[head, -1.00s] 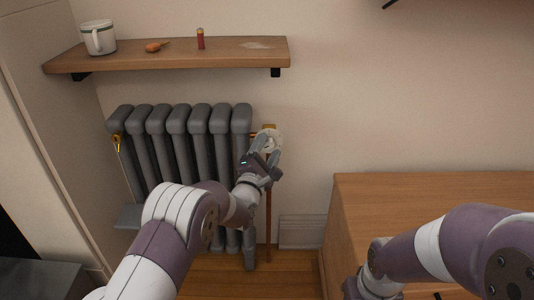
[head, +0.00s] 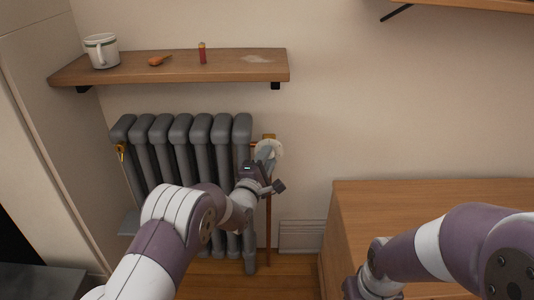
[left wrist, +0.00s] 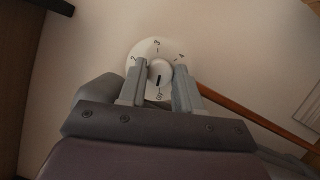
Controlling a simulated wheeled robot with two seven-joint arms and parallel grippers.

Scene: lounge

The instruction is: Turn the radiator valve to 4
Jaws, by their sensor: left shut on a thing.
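The radiator valve (head: 269,149) is a white round dial on a copper-coloured pipe at the radiator's right end. In the left wrist view its dial (left wrist: 148,50) shows 2 at left, 3 at top and 4 at right. Its white central knob (left wrist: 160,70) has a dark line on its lower half. My left gripper (head: 267,163) is at the valve, and in the left wrist view its fingers (left wrist: 161,80) are shut on the knob's two sides. My right arm is at lower right; its gripper is mostly cut off by the bottom edge, and its fingers do not show.
A grey radiator (head: 185,160) stands left of the valve. A wooden shelf (head: 220,66) above it bears a mug (head: 102,52), a small orange item (head: 158,61) and a red cylinder (head: 203,53). A wooden cabinet (head: 430,205) stands at right. Wall above the valve is clear.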

